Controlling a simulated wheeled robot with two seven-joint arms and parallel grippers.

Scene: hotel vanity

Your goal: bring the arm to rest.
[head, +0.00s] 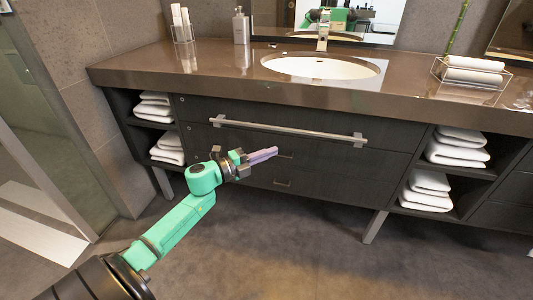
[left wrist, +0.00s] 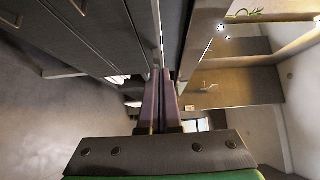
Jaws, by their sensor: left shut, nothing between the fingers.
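My left arm comes in from the lower left of the head view. Its left gripper (head: 275,152) is in front of the dark vanity cabinet (head: 330,175), below the long metal towel bar (head: 290,132). The fingers are shut together with nothing between them. In the left wrist view the two long purplish fingers (left wrist: 160,85) lie side by side, with cabinet fronts beyond them. My right gripper is in neither view.
The brown countertop (head: 220,75) holds a white oval sink (head: 320,68), a soap bottle (head: 241,27), a holder with white rolls (head: 182,24) and a rack of rolled towels (head: 473,70). Folded towels (head: 456,148) fill the side shelves. The floor (head: 270,240) in front is clear.

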